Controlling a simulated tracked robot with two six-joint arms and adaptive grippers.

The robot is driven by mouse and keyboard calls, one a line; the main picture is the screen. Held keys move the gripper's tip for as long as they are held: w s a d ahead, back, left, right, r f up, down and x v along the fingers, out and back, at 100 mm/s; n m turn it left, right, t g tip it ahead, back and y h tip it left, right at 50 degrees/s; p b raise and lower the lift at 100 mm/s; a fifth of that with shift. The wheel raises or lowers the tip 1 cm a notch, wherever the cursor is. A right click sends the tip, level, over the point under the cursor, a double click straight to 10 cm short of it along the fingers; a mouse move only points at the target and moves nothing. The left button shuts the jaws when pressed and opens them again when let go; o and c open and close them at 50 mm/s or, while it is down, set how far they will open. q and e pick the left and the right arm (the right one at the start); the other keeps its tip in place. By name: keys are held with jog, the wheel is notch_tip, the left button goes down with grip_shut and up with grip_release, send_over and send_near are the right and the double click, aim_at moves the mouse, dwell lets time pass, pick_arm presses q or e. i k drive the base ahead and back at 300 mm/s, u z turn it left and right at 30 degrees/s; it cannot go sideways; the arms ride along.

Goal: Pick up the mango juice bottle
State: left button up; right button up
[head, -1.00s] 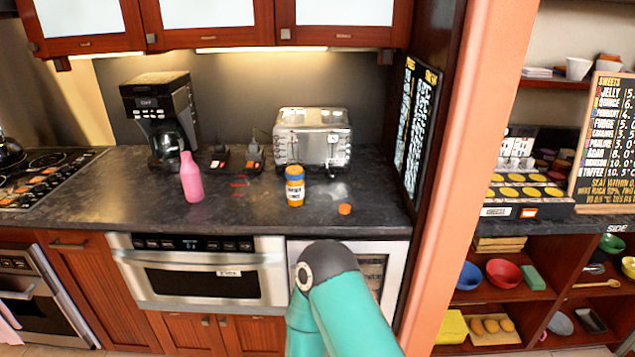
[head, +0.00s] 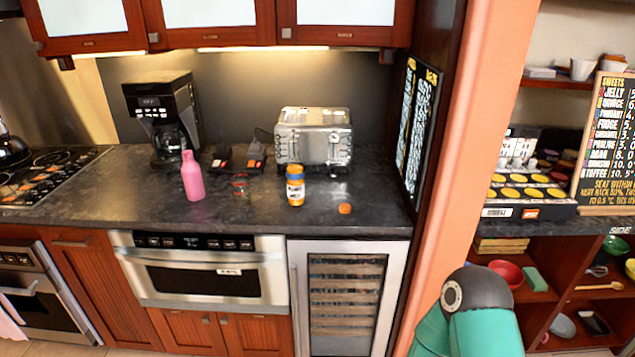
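A small orange-yellow bottle (head: 295,187) with a blue band stands upright on the dark countertop, in front of the toaster. Its label is too small to read, but its colour fits mango juice. A pink bottle (head: 192,176) stands upright further left, in front of the coffee maker. Neither of my grippers shows in the head view. Only a teal and dark grey link of one of my arms shows at the lower right, well away from both bottles.
On the dark counter (head: 120,190) are a coffee maker (head: 163,115), a silver toaster (head: 313,137), a small red-topped jar (head: 240,185) and a small orange item (head: 345,208). A microwave drawer (head: 205,272) and a glass-fronted cooler (head: 345,295) sit below. An orange pillar (head: 470,130) stands right of the counter.

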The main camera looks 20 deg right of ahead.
aim_at(295, 168)
jog(key=z, duration=0.05)
jog(key=i, duration=1)
